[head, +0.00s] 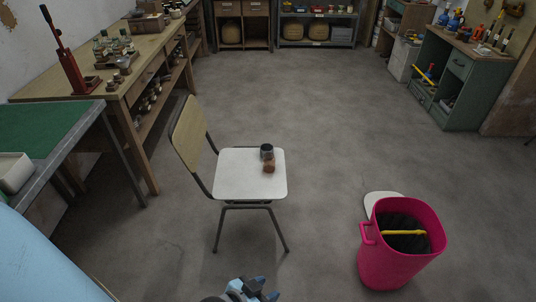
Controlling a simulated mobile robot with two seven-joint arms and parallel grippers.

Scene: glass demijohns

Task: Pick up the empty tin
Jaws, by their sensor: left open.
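A small grey open-topped tin (267,151) stands on the white seat of a chair (235,178), near the back right of the seat. It looks dark inside, but it is too small to tell clearly whether it is empty. A small brown jar-like object (269,166) stands just in front of it, close to or touching it. My left gripper (262,291) shows at the bottom edge of the head view, open and with nothing seen in it, well short of the chair. My right gripper is not in view.
A pink bucket (384,265) with a dark inside and a yellow bar stands at right, a white lid-like piece (381,200) behind it. A wooden workbench (80,65) and green-topped table (45,140) line the left. The floor around the chair is mostly clear.

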